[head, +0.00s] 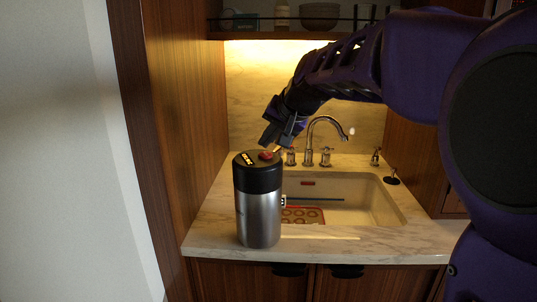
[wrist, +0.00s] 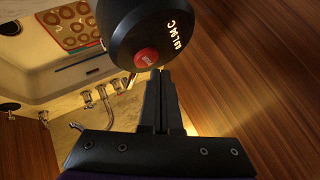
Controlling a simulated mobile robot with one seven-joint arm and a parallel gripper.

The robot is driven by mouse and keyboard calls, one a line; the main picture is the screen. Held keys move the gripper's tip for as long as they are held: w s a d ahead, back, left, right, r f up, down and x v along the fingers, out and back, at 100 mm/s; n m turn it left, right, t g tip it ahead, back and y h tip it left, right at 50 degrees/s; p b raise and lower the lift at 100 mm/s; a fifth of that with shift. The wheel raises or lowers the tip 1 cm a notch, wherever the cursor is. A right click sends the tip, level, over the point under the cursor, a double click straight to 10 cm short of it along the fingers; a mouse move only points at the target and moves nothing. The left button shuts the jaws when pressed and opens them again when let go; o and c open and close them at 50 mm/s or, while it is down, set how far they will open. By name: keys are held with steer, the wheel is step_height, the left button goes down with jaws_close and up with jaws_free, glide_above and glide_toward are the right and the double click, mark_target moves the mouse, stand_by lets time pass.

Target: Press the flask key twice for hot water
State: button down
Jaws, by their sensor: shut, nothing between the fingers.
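The flask (head: 258,205) stands upright on the marble counter left of the sink, with a steel body and a black top. Its red key (head: 265,156) is on the top; the key also shows in the wrist view (wrist: 146,57). White lettering (wrist: 176,37) is on the black top. My gripper (head: 268,146) is shut and empty, its fingers pointing down at the flask top from behind. In the wrist view the closed fingertips (wrist: 160,73) are right beside the red key's edge. I cannot tell whether they touch it.
The sink (head: 350,200) with a patterned mat (head: 302,215) lies right of the flask. A curved faucet (head: 327,122) and handles stand behind it. A wooden side wall (head: 185,130) is close on the left. A shelf (head: 290,35) with dishes hangs above.

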mark_target(267, 156)
steer(key=shift+f+b, duration=0.35)
steer(key=shift+f, duration=0.05)
steer(key=shift+f+b, duration=0.35)
steer(key=shift+f, duration=0.05)
stand_by(0.5)
steer(key=shift+r, duration=0.1)
steer(key=shift+r+p, duration=0.7)
steer(key=shift+r, duration=0.1)
step_height(267, 156, up, 5)
steer(key=p, duration=0.4)
stand_by(0.6)
